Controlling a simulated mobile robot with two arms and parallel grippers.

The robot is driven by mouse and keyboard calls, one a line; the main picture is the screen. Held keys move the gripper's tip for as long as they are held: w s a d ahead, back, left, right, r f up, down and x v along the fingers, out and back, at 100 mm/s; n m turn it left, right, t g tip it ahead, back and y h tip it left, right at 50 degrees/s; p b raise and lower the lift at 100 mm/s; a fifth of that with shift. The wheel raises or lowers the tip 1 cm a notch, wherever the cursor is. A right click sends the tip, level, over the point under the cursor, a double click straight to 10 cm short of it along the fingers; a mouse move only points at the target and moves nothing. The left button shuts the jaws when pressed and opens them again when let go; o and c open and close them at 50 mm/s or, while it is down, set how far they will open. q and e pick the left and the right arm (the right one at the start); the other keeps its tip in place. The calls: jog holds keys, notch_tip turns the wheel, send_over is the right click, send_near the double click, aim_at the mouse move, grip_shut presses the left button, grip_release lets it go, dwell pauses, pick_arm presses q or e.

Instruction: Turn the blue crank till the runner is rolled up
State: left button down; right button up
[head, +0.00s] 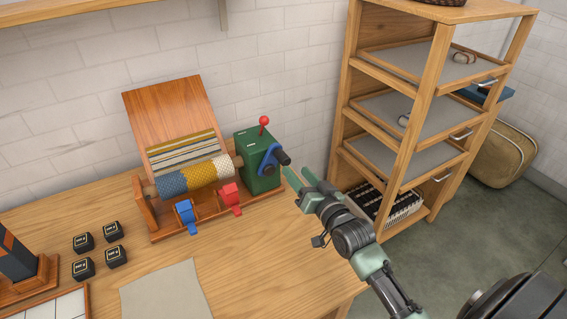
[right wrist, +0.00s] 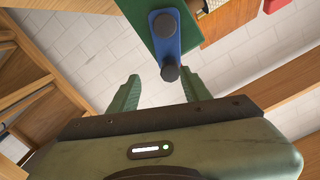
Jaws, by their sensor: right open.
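The blue crank (head: 270,159) with a dark knob sits on the right side of a green box (head: 253,177) at the end of a wooden roller frame. The runner (head: 180,152) is striped on the sloping board, and a blue, mustard and cream part lies around the roller (head: 202,174). My right gripper (head: 298,174) is open and empty, just right of the crank knob. In the right wrist view the crank (right wrist: 166,38) stands ahead, its knob (right wrist: 170,72) between and slightly beyond the open green fingers (right wrist: 160,92). My left gripper is not in view.
A red-topped lever (head: 264,122) rises from the green box. A blue clamp (head: 186,215) and a red clamp (head: 231,198) sit at the front. A wooden shelf unit (head: 411,130) stands to the right. Several black boxes (head: 84,242) and a grey mat (head: 165,295) lie on the table.

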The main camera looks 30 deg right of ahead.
aim_at(282, 159)
jog(key=n, duration=0.6)
jog(key=shift+a+r+y, duration=0.15)
jog(key=shift+a+y, duration=0.15)
jog(key=shift+a, duration=0.1)
jog(key=shift+w+a+r+n, duration=0.1)
jog(key=shift+w+r+n, duration=0.1)
jog(key=shift+w+n, duration=0.35)
jog(key=w+p, duration=0.1)
jog(key=w, duration=0.5)
jog(key=shift+w+a+f, duration=0.1)
jog(key=shift+w, duration=0.2)
grip_shut()
jog(key=shift+f, duration=0.1)
